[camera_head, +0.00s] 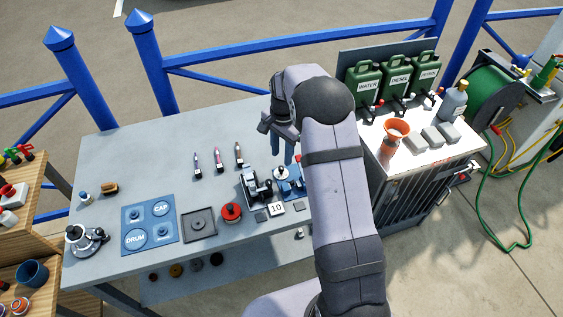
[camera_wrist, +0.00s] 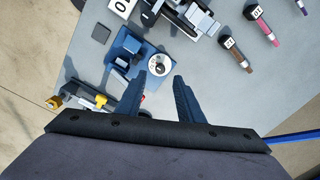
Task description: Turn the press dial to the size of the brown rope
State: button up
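The brown rope piece (camera_wrist: 238,59) lies on the grey bench with a white tag at one end; its number is too small to read surely. It is the rightmost of three upright-lying pieces in the head view (camera_head: 239,155). The press dial (camera_wrist: 159,60) is a round white disc with dark marks on a blue base (camera_wrist: 128,48). The blue base shows partly behind my arm in the head view (camera_head: 290,184). My gripper (camera_wrist: 159,76) is open and empty, its two blue fingers apart just short of the dial in the wrist view. The dial's setting is unreadable.
A grey press (camera_head: 256,185) stands beside the dial base, with a plate marked 10 (camera_head: 276,208) in front. Pink (camera_wrist: 266,25) and purple (camera_wrist: 301,6) rope pieces lie past the brown one. A red round item (camera_head: 231,211) and blue DRUM/CAP board (camera_head: 150,222) are left.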

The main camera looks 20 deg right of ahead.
aim_at(281, 167)
jog(key=shift+w+f+p, duration=0.1)
jog(key=shift+f+p, duration=0.9)
jog(key=shift+f, duration=1.75)
jog(key=shift+c, duration=0.3)
grip_shut()
